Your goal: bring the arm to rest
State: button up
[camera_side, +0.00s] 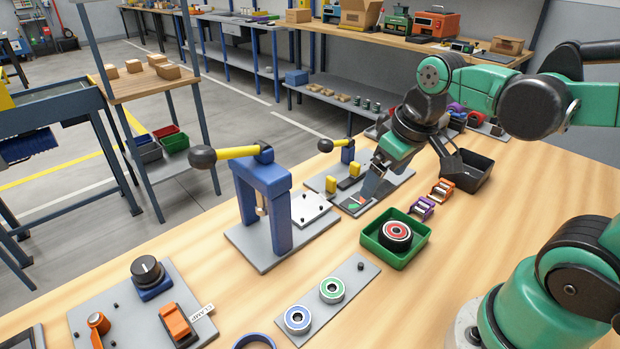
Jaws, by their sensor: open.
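My gripper (374,188) shows in the side view, pointing down over the near edge of a grey fixture plate (398,180) in the middle of the table. It is open, and I see nothing held in it. The fingertips are small here, and I cannot tell whether they touch the plate. My green and black arm reaches in from the right, bent high above the table.
A blue press (265,195) with a yellow lever stands left of my gripper. A green tray (369,244) holding a red-faced round part (397,235) lies in front. A black bin (474,172), orange part (442,190) and purple part (422,208) lie right.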

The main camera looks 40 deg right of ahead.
jog(key=a+t, duration=0.1)
jog(key=w+a+t, duration=0.1)
jog(key=a+t, duration=0.1)
jog(key=a, duration=0.1)
jog(key=shift+w+r+t+y, duration=0.3)
jog(key=shift+t, duration=0.1)
dwell(0.9)
